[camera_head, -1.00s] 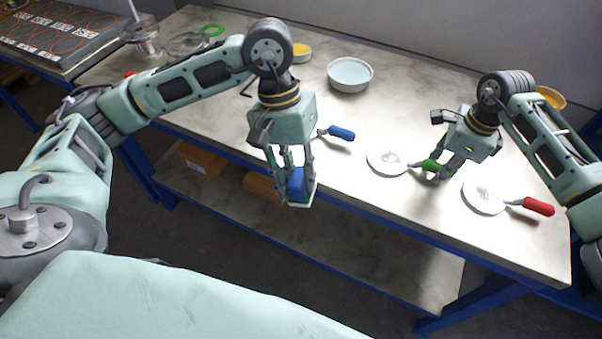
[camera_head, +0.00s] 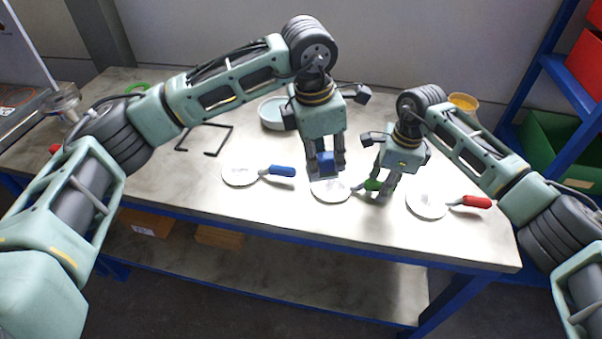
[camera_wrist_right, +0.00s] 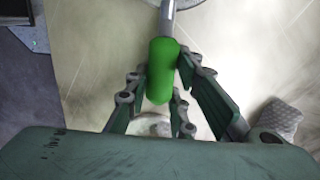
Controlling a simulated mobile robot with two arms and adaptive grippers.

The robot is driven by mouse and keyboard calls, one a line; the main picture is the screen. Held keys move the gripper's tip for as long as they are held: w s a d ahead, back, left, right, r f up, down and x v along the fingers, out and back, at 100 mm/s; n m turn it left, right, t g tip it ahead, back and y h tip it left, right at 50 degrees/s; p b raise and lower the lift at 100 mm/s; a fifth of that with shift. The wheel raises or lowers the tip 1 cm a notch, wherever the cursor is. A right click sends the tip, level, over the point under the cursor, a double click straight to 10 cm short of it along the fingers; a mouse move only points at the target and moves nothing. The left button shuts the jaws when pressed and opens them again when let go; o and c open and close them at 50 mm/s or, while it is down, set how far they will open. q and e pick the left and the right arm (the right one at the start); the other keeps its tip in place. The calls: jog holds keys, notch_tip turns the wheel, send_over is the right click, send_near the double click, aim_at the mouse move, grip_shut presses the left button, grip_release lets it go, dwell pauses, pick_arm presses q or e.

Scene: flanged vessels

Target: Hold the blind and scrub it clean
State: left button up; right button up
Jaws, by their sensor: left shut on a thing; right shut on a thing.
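The green-handled blind, a round pale grey plate (camera_head: 330,191), is at the middle of the table's front part. My right gripper (camera_head: 379,189) is shut on its green handle (camera_head: 371,184). The handle also shows between the fingers in the right wrist view (camera_wrist_right: 162,70), with the plate mostly out of frame at the top. My left gripper (camera_head: 325,167) is shut on a blue block (camera_head: 326,161), probably the scrubber, right over the plate. I cannot tell whether the block touches the plate, or whether the plate is off the table.
A blue-handled blind (camera_head: 240,173) lies to the left and a red-handled blind (camera_head: 427,205) to the right on the table (camera_head: 180,205). Behind are a bowl of pale blue liquid (camera_head: 271,113), black bent rods (camera_head: 206,152) and a yellow-filled dish (camera_head: 463,102). A blue rack (camera_head: 568,82) stands at right.

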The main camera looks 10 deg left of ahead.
pick_arm(q)
jog(key=w+n, duration=0.1)
jog(key=d+r+n, duration=0.1)
jog(key=n, duration=0.1)
jog(key=w+d+n, duration=0.1)
jog(key=shift+w+d+r+n, duration=0.15)
jog(key=shift+w+r+n, duration=0.1)
jog(key=shift+w+n, duration=0.1)
jog(key=shift+f, duration=2.4)
